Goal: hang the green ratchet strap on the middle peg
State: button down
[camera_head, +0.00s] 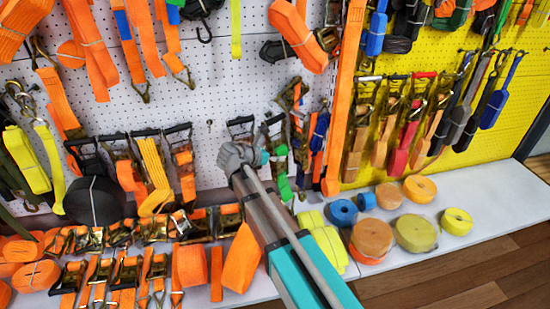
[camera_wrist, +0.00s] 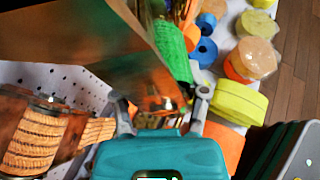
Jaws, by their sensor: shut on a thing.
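My gripper (camera_head: 240,156) is in front of the white pegboard, shut on a metal ratchet. Green webbing (camera_head: 284,188) hangs just right of the gripper, below a black-handled ratchet, and it also shows beyond the fingers in the wrist view (camera_wrist: 169,48). I take the held piece to be the green ratchet strap, but the join between metal and webbing is hidden. In the wrist view the gripper (camera_wrist: 163,98) has brown metal close in front, blocking much of the view. A small bare peg (camera_head: 210,122) shows left of the gripper, between hanging straps.
Orange ratchet straps (camera_head: 153,172) hang close on the left. Several webbing rolls (camera_head: 415,232) stand on the white shelf (camera_head: 480,200) below. A yellow pegboard (camera_head: 500,110) with more straps is on the right. Orange ratchets crowd the shelf at lower left.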

jog(key=shift+w+a+f, duration=0.1)
jog(key=shift+w+a, duration=0.2)
jog(key=shift+w, duration=0.7)
jog(key=shift+w+a, duration=0.25)
jog(key=shift+w, duration=0.7)
jog(key=shift+w+a+f+b, duration=0.1)
jog(key=shift+w+f+b, duration=0.4)
jog(key=shift+b, duration=0.2)
jog(key=shift+f, duration=0.2)
grip_release()
jog(key=shift+r, duration=0.1)
